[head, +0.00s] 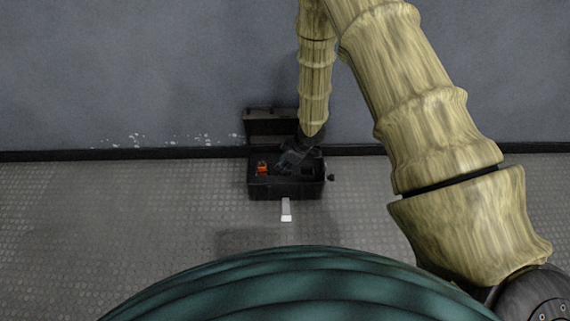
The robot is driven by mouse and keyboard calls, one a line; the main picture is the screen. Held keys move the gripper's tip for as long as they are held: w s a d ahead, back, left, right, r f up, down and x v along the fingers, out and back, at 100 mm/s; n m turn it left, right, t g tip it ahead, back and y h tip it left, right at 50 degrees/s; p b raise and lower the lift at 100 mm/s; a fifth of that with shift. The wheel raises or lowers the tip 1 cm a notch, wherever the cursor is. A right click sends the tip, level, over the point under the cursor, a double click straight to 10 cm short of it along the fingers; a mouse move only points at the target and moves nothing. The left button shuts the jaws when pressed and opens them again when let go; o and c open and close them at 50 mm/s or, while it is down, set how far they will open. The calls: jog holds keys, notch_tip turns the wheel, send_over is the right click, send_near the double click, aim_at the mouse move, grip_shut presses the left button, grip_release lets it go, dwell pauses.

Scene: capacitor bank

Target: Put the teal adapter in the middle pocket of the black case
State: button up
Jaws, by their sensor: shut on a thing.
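The black case (262,190) stands on the floor against the wall with its lid (262,122) raised at the back. My gripper (285,165) reaches down from above over the middle of the open case, tilted, with its fingers at or just inside the opening. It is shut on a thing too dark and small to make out. I take this to be the teal adapter, as no adapter shows elsewhere. The middle pocket is mostly hidden behind my gripper, and I cannot tell whether the held thing touches it.
An orange-red object (262,168) sits in the left part of the case. A dark knob-like part (331,178) is at the case's right side. A small white block (286,211) is on the floor in front. The floor to the left is clear.

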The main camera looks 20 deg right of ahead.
jog(key=shift+f, duration=0.1)
jog(key=o, duration=1.1)
jog(key=shift+c, duration=0.2)
jog(key=p+v, duration=0.7)
jog(key=v, duration=0.5)
jog(key=s+f+m+g+h, duration=0.1)
jog(key=s+f+m, duration=0.1)
jog(key=s, duration=0.9)
jog(key=s+f+m+g+h, duration=0.1)
jog(key=s+m, duration=0.4)
jog(key=s, duration=0.6)
jog(key=s+f+m+h, duration=0.1)
jog(key=s+f+m, duration=0.2)
jog(key=s, duration=0.8)
jog(key=shift+s+f+m+g+h, duration=0.3)
jog(key=shift+f+m+g, duration=0.1)
jog(key=shift+f, duration=0.1)
jog(key=shift+a, duration=0.1)
